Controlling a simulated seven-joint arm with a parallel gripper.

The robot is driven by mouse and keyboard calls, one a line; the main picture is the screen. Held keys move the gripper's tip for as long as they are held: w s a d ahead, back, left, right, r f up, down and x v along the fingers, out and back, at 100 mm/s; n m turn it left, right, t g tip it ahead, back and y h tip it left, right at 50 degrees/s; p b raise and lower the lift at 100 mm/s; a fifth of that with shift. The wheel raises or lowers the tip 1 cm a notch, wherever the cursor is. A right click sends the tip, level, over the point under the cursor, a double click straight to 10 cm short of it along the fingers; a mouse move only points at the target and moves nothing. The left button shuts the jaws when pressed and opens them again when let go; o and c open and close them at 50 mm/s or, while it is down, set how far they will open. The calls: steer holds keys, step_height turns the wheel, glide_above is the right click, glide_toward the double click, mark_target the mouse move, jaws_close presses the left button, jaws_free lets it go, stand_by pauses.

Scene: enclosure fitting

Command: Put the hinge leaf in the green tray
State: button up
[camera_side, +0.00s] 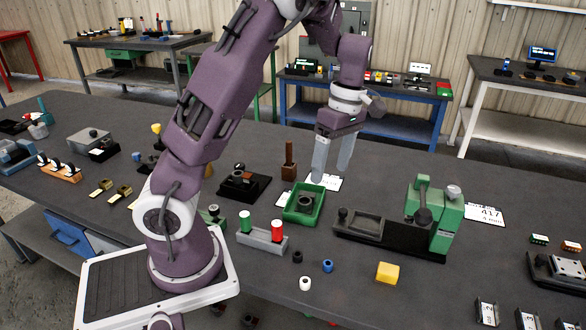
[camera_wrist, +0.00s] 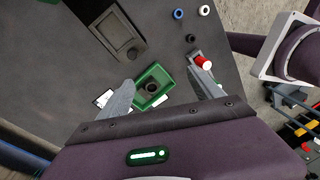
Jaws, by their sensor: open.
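The green tray (camera_side: 300,218) stands on the dark bench near the middle in the side view. A dark ring-shaped part (camera_side: 306,200) lies in it. My gripper (camera_side: 331,168) is open, with nothing between its fingers, above the bench behind and right of the tray. In the wrist view the tray (camera_wrist: 141,101) shows between the spread fingers of my gripper (camera_wrist: 163,76). I cannot tell for certain which part is the hinge leaf; small brass-coloured pieces (camera_side: 124,189) lie at the left of the bench.
A block with red and green cylinders (camera_side: 262,239) stands left of the tray. A green-and-black fixture (camera_side: 390,228) stands to its right. A brown upright post (camera_side: 289,162) is behind it. Small rings and a yellow block (camera_side: 387,272) lie in front.

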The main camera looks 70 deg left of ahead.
steer(key=s+d+r+m+t, duration=0.3)
steer(key=s+d+r+m, duration=0.2)
steer(key=s+m, duration=0.4)
steer(key=s+d+r+m+t, duration=0.4)
steer(key=s+d+m, duration=0.3)
steer(key=m, duration=0.6)
steer(key=shift+s+d+r+m, duration=0.35)
steer(key=shift+s+r, duration=0.4)
steer(key=shift+s, duration=0.35)
